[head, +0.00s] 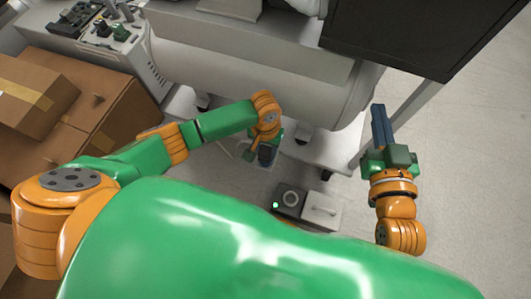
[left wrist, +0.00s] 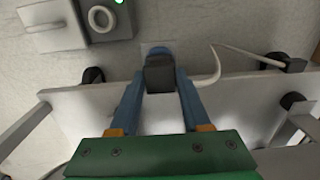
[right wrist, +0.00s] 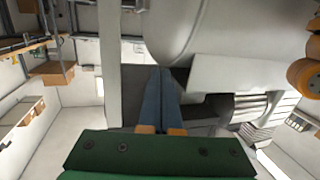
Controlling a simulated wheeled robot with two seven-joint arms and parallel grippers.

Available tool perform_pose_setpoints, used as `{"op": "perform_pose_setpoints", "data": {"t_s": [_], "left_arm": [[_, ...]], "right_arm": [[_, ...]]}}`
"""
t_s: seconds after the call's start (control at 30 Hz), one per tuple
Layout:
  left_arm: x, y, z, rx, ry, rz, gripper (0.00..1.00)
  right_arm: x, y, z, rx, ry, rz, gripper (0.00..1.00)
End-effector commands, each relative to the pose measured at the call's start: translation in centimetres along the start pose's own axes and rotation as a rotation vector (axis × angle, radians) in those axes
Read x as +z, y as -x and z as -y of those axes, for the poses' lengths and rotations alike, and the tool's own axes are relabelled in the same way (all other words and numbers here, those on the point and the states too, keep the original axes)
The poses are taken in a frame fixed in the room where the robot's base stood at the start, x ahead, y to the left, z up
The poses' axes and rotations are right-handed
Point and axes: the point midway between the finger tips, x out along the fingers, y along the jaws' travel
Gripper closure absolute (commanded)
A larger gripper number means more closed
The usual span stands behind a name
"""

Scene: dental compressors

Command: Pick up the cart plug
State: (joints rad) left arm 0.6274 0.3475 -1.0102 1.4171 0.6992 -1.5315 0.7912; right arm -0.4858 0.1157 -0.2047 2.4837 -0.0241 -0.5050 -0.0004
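The plug (left wrist: 160,74) is a dark block with a blue end, low near the floor beside the white cart. My left gripper (head: 266,151) reaches down to it. In the left wrist view its blue fingers (left wrist: 161,88) are spread wide, one on each side of the plug. The plug fills the gap near the tips; whether the fingers touch it I cannot tell. A white cord (left wrist: 216,72) passes beside the right-hand finger. My right gripper (head: 379,124) is shut and empty, off to the right; its fingers are together in the right wrist view (right wrist: 162,95).
A grey and white box with a round dial (head: 291,197) stands on the floor near the left gripper. The large white tank (head: 240,75) is behind it, and cardboard boxes (head: 95,115) are at left. A dark panel (head: 410,30) is at upper right. Floor at far right is clear.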

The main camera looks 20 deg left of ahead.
Motion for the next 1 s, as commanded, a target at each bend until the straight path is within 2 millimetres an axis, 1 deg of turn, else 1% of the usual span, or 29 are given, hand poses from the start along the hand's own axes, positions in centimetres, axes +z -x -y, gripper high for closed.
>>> {"op": "perform_pose_setpoints", "data": {"t_s": [0.03,0.07,0.1,0.13,0.47,0.57,0.67,0.77,0.87,0.97,1.0], "left_arm": [[0.0,0.0,0.0,0.0,0.0,0.0,0.8],[0.0,0.0,0.0,0.0,0.0,0.0,0.88],[0.0,0.0,0.0,0.0,0.0,0.0,0.98],[0.0,0.0,0.0,0.0,0.0,0.0,1.0],[0.0,0.2,0.0,0.0,0.0,0.0,1.0],[0.0,0.6,0.0,0.0,0.0,0.0,1.0],[0.0,1.2,0.0,0.0,0.0,0.0,1.0],[0.0,1.9,0.0,0.001,-0.001,0.0,1.0],[0.0,2.6,0.0,0.0,0.0,0.001,1.0],[0.0,3.3,0.0,0.001,-0.001,0.0,1.0],[0.0,3.5,-0.2,0.002,-0.002,0.0,1.0]], "right_arm": [[0.0,0.0,0.0,0.0,0.0,0.001,1.0],[0.0,0.0,0.0,0.0,0.0,0.001,1.0],[0.0,0.0,0.0,0.0,0.0,0.001,1.0],[0.0,0.0,0.0,0.0,0.0,0.001,1.0],[0.3,0.0,0.0,0.001,-0.001,0.022,1.0],[1.9,0.3,-0.2,0.006,-0.002,0.106,1.0],[4.0,0.8,-0.4,0.011,-0.006,0.225,1.0],[6.6,1.9,-0.7,0.016,-0.011,0.368,1.0],[9.1,3.4,-0.9,0.022,-0.016,0.512,1.0],[11.4,5.3,-1.0,0.026,-0.023,0.661,1.0],[12.3,6.2,-1.1,0.028,-0.026,0.724,1.0]]}}
